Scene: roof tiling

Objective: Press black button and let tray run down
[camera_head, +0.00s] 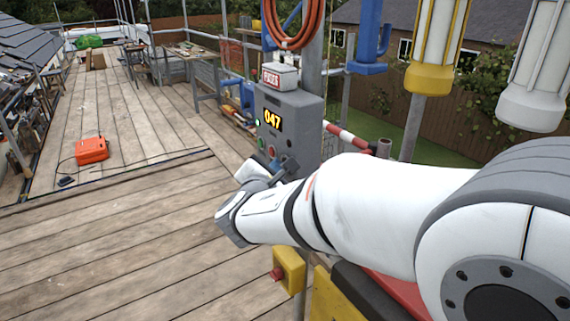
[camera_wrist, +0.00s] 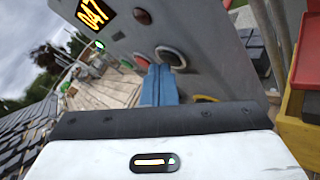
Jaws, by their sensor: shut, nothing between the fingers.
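The grey control box (camera_head: 288,115) stands on a post at the centre, with an orange 047 display (camera_head: 273,120). A green button (camera_head: 262,142) and a red button (camera_head: 272,151) show on its face. In the wrist view, a dark round button (camera_wrist: 170,57) in a grey ring sits just beyond my fingertips. I cannot tell for sure that it is the black button. My gripper (camera_wrist: 158,70) has its blue fingers shut and empty, close to the panel; contact is unclear. In the head view my gripper (camera_head: 288,168) is beside the box's lower face. I cannot identify the tray with certainty.
A yellow block with a red knob (camera_head: 290,270) is below my arm. An orange case (camera_head: 92,150) lies on the plank deck. An orange hose (camera_head: 292,20) and a blue bracket (camera_head: 370,45) hang near the box. The deck at left is mostly clear.

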